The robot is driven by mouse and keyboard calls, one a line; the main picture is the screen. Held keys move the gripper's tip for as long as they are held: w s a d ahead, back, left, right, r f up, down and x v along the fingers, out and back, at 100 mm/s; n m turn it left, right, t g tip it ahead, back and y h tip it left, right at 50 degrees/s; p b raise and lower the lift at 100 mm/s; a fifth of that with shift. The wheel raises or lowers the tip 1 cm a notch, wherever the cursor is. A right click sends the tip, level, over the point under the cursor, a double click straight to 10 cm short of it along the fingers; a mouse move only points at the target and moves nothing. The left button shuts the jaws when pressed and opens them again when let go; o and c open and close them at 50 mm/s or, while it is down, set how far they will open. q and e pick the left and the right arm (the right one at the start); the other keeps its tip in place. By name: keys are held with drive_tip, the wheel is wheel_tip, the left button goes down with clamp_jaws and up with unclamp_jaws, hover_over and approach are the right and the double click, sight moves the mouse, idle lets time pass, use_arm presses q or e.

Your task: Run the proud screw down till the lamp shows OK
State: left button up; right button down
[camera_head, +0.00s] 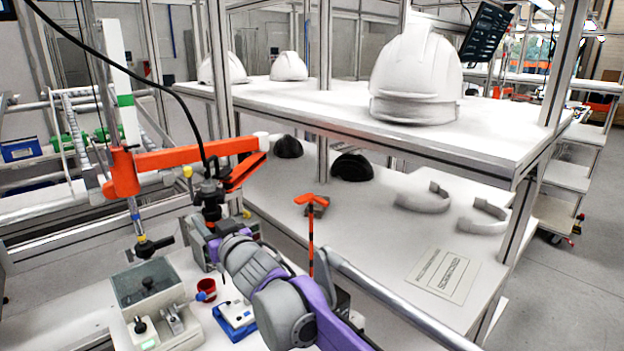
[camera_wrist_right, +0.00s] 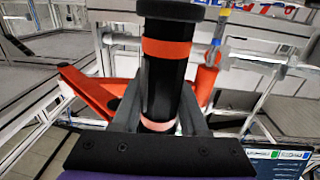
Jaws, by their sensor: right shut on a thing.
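A black cylindrical driver (camera_head: 211,192) hangs at the end of an orange jointed arm (camera_head: 200,152) with a black cable above it. In the right wrist view the driver (camera_wrist_right: 165,75) has orange bands and stands between the fingers. My right gripper (camera_wrist_right: 160,118) is shut around its body. In the head view my grey and purple right arm reaches to the driver from below, largely hiding the grip. I cannot make out the proud screw or an OK lamp. My left gripper is not in view.
A grey box with a clear lid (camera_head: 146,281), a red cup (camera_head: 206,288) and a blue-and-white device (camera_head: 235,317) stand on the bench below. The shelf at right (camera_head: 330,110) holds a white helmet shell (camera_head: 416,75). A metal rail (camera_head: 390,300) runs close beside my arm.

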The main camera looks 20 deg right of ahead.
idle(0.3)
drive_tip(key=shift+f+b, duration=1.2)
drive_tip(key=shift+f, duration=1.05)
drive_tip(key=shift+f+b, duration=0.45)
drive_tip(key=shift+f, duration=0.15)
drive_tip(key=shift+f+b, duration=0.45)
drive_tip(key=shift+f, duration=0.35)
idle(1.5)
drive_tip(key=shift+r, duration=0.1)
drive_tip(key=shift+w+r+p, duration=0.1)
drive_tip(key=shift+r+p, duration=1.8)
drive_tip(key=shift+r, duration=1.05)
